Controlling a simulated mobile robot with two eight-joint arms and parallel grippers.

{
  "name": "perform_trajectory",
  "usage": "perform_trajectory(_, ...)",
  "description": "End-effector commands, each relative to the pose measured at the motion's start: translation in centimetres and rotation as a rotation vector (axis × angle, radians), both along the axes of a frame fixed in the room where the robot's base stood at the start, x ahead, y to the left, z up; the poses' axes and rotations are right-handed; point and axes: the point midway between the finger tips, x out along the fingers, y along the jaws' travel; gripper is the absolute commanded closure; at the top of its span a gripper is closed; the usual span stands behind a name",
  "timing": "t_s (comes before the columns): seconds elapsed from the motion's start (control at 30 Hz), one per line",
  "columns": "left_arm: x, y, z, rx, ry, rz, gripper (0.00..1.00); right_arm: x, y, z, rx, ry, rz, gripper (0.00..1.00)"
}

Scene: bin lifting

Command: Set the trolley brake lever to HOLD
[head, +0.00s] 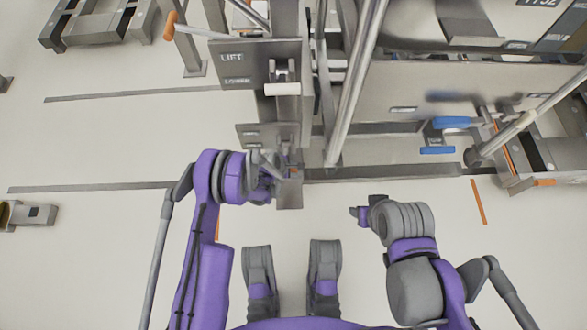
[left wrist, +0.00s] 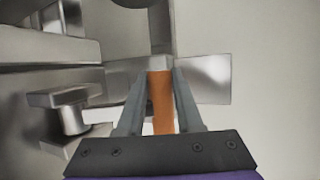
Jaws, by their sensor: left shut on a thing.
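My left gripper (head: 284,170) is at the lower part of the grey post, below a small labelled plate (head: 252,133). In the left wrist view its two grey fingers (left wrist: 160,80) stand on either side of an orange bar (left wrist: 161,110) and are shut on it. This orange bar looks like the brake lever's handle; a speck of orange shows by the fingers in the head view. The plate's lettering is too small to read, so the lever's setting cannot be told. My right gripper (head: 360,213) hangs over the bare floor, apart from everything; its jaw opening is unclear.
Above is a LIFT panel (head: 236,62) with a white roller handle (head: 282,89) and an orange-ended lever (head: 171,26). Blue handles (head: 452,123) and a metal frame stand at the right. A bracket (left wrist: 72,112) is left of the fingers. The floor in front is clear.

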Motion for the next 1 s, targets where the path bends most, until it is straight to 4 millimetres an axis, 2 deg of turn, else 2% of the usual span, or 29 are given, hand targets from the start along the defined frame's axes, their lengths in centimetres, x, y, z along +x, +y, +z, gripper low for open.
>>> perform_trajectory(0.57,-0.17,0.01,-0.61,0.004,0.008,-0.004,1.0,0.01,0.0,-0.02,0.0,0.0,0.0,0.47)
perform_trajectory(0.6,-0.17,0.01,-0.61,0.004,0.008,-0.005,0.6,0.0,0.0,-0.02,0.0,0.0,0.0,0.47)
perform_trajectory(0.73,-0.11,0.0,-0.54,0.003,0.007,-0.004,0.36,0.01,0.0,-0.02,0.0,0.0,0.0,0.47)
perform_trajectory(1.0,-0.01,0.01,-0.41,0.002,0.004,-0.002,0.36,0.0,0.0,0.0,0.0,0.0,0.0,0.47)
